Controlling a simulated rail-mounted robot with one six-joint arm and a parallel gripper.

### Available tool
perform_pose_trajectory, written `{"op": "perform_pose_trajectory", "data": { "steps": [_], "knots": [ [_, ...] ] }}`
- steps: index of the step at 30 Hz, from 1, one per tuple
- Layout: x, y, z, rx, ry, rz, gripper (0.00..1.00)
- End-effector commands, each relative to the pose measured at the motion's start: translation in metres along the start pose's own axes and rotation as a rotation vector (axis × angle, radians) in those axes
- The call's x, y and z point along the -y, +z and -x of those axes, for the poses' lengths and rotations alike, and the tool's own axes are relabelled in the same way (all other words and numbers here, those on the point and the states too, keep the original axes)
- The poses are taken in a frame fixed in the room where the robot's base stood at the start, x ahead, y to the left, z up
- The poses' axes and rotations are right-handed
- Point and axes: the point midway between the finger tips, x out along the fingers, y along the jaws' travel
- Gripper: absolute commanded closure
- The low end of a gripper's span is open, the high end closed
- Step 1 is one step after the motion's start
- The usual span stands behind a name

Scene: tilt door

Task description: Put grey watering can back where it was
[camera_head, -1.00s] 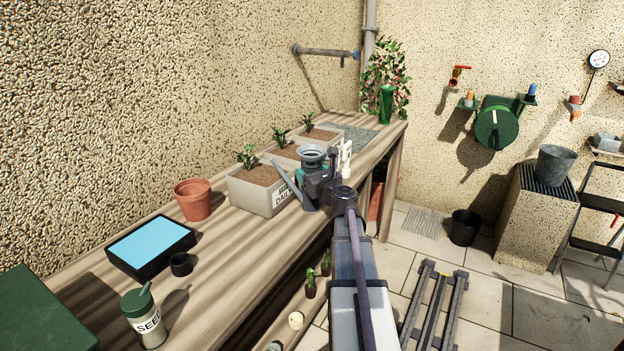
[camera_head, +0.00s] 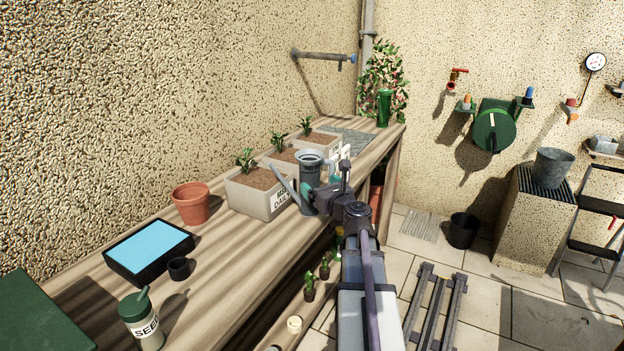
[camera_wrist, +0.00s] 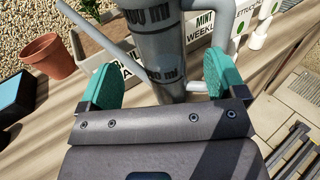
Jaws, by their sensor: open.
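The grey watering can (camera_head: 312,172) stands upright on the wooden bench (camera_head: 222,262), in front of the planter boxes. Its long spout points up and left. In the wrist view the can's body (camera_wrist: 160,50), with "ml" markings, rises between my two teal fingers. My gripper (camera_wrist: 158,84) is open, with a finger on each side of the can and a gap to its body. In the head view my gripper (camera_head: 322,188) is at the can's right front side. The can's base is partly hidden by my gripper.
Planter boxes (camera_head: 254,198) with seedlings stand close behind the can. A terracotta pot (camera_head: 192,203), a blue-screened tablet (camera_head: 150,249), a small black cup (camera_head: 179,268) and a seed jar (camera_head: 141,320) are to the left. A green vase (camera_head: 384,108) stands at the far end.

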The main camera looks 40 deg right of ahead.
Motion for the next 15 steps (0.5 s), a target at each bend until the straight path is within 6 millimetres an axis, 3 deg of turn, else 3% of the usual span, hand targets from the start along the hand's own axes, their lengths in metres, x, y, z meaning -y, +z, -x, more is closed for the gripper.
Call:
{"op": "perform_pose_trajectory", "data": {
  "steps": [1,6,15],
  "knots": [
    [-0.002,0.0,0.017,0.0,-0.003,0.0,0.1],
    [-0.001,0.0,0.049,0.0,-0.002,0.0,0.1],
    [0.0,0.0,0.057,0.0,0.001,0.0,0.1]
  ]
}}
